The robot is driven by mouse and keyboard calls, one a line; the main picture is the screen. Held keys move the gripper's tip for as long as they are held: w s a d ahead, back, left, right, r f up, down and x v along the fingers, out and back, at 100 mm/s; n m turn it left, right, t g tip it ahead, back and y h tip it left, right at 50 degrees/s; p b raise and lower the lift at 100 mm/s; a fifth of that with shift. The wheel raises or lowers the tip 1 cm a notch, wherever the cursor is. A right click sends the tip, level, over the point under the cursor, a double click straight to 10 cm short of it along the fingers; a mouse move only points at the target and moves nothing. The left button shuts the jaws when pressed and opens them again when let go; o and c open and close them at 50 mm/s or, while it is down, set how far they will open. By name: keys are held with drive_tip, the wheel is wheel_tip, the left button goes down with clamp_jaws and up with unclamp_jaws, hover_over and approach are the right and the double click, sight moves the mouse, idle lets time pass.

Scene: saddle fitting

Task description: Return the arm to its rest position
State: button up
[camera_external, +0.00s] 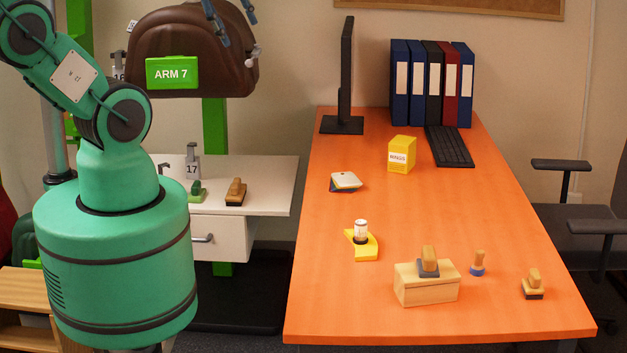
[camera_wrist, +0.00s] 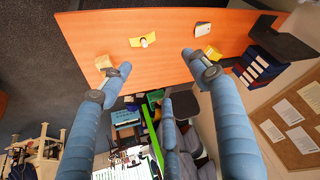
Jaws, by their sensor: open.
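My gripper (camera_external: 236,28) shows only as blue-grey finger ends at the top of the external view, in front of or over the brown saddle (camera_external: 195,35); how far apart in depth I cannot tell. The wrist view shows my gripper (camera_wrist: 155,72) with its long blue-grey fingers spread wide and nothing between them. My green arm rises at the left of the external view and leaves its top edge, so most of the wrist is hidden. The saddle carries a green "ARM 7" label and sits on a green post.
The orange table (camera_external: 400,290) bears a wooden block (camera_external: 425,291) with a stamp on top, two more stamps, a yellow piece (camera_external: 362,250) with a small jar, a yellow box (camera_external: 401,155), a monitor (camera_external: 346,75) and binders (camera_external: 430,85). A white side table (camera_external: 265,180) holds stamps.

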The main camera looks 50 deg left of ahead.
drive_tip(key=shift+f, duration=0.15)
drive_tip(key=shift+f+b, duration=1.35)
drive_tip(key=shift+b, duration=0.15)
